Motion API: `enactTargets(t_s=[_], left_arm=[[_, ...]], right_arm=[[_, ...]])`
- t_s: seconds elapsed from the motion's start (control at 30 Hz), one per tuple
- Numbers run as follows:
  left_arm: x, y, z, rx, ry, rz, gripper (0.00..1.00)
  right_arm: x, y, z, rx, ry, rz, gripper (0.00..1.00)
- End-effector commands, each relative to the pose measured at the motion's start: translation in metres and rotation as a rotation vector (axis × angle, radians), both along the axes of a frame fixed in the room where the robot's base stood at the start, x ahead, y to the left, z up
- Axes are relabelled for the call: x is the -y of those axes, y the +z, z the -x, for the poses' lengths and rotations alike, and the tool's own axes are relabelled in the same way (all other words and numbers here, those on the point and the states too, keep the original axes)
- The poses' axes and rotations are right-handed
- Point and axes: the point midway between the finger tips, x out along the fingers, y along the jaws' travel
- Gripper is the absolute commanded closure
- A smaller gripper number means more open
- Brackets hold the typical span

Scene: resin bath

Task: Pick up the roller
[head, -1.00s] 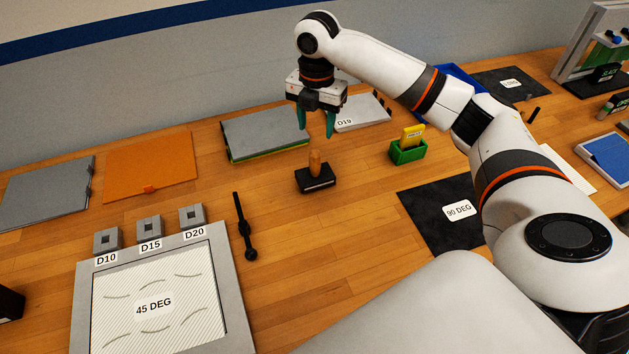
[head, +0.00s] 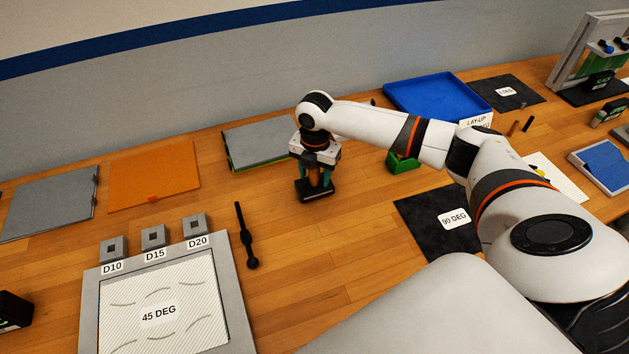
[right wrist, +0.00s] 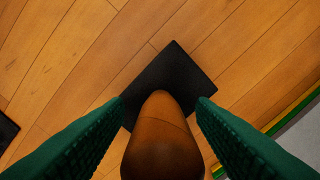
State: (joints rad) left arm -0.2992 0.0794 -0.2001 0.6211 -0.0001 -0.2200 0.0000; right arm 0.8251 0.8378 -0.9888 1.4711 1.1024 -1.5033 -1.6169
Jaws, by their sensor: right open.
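The upright wooden handle, which I take to be the roller's (head: 314,178), stands on a black block (head: 318,195) near the middle of the table. In the right wrist view the brown rounded handle (right wrist: 162,135) rises toward the camera, with the black block (right wrist: 172,75) below it. My right gripper (head: 315,183) is lowered over the handle, pointing down. Its green fingers are open, one on each side of the handle, with no clear grip on it. In the head view the gripper hides much of the handle. My left gripper is out of view.
A grey panel (head: 262,141) lies behind and left of the block. A green holder (head: 403,164) stands to its right, partly hidden by my arm. A black long-handled tool (head: 246,235) lies to the left. The table in front of the block is clear.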

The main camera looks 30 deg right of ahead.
Motion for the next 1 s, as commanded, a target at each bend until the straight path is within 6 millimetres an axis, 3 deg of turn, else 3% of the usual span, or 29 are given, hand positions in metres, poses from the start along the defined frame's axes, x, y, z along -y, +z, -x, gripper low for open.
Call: enactTargets(t_s=[0.23, 0.53, 0.83, 1.0], left_arm=[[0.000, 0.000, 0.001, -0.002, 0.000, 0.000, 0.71], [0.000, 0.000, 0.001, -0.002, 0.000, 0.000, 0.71], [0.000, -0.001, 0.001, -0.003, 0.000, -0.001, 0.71], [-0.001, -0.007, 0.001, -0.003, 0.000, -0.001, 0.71]], right_arm=[[0.000, -0.002, 0.000, 0.001, 0.000, -0.001, 0.51], [0.000, -0.001, 0.000, 0.001, 0.000, -0.001, 1.00], [0.000, 0.002, -0.001, 0.003, -0.001, -0.001, 1.00], [0.000, 0.023, -0.002, 0.006, -0.001, -0.001, 1.00]])
